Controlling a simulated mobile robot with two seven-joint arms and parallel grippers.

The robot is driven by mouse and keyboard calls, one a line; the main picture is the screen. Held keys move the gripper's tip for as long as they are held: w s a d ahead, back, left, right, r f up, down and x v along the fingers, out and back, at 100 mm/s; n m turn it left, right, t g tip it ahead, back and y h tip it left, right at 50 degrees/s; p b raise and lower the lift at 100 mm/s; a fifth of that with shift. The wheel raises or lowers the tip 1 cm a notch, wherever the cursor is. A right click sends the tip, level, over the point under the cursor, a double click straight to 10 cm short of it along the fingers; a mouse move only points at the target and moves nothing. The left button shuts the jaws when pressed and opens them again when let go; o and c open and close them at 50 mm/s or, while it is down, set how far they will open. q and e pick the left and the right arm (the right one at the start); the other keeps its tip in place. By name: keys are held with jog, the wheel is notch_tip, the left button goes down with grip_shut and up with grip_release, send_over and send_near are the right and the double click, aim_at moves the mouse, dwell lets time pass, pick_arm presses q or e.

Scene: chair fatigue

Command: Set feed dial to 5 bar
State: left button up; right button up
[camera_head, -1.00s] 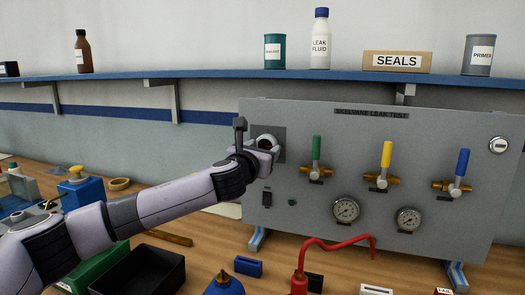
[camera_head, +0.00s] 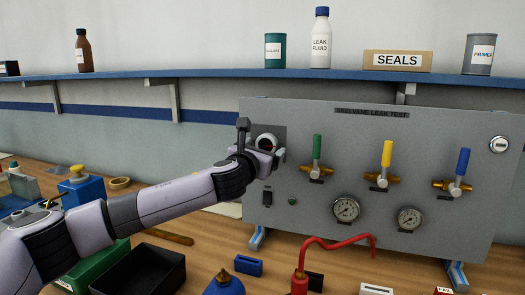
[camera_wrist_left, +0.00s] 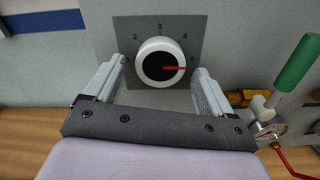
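The feed dial is a white round knob (camera_wrist_left: 160,62) with a dark face and a red pointer, on a dark grey plate marked 2, 3 and 4. In the left wrist view the pointer points right, a little below level, near a mark partly hidden by the right finger. In the head view the knob (camera_head: 266,143) shows partly behind my gripper. My left gripper (camera_head: 265,152) is open, its fingers on either side of the knob with narrow gaps visible in the wrist view. My right gripper is not in view.
The grey panel (camera_head: 330,225) also carries green (camera_head: 317,150), yellow (camera_head: 387,155) and blue (camera_head: 462,162) valve handles and two gauges. A switch sits below the dial. The bench holds a black tray (camera_head: 165,262) and a red hose (camera_head: 335,243). A blue-edged shelf is above.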

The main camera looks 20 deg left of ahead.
pick_arm(q)
jog(key=shift+s, duration=0.1)
jog(key=s+b, duration=0.1)
jog(key=s, duration=0.6)
jog(key=shift+a, duration=0.1)
dwell(0.7)
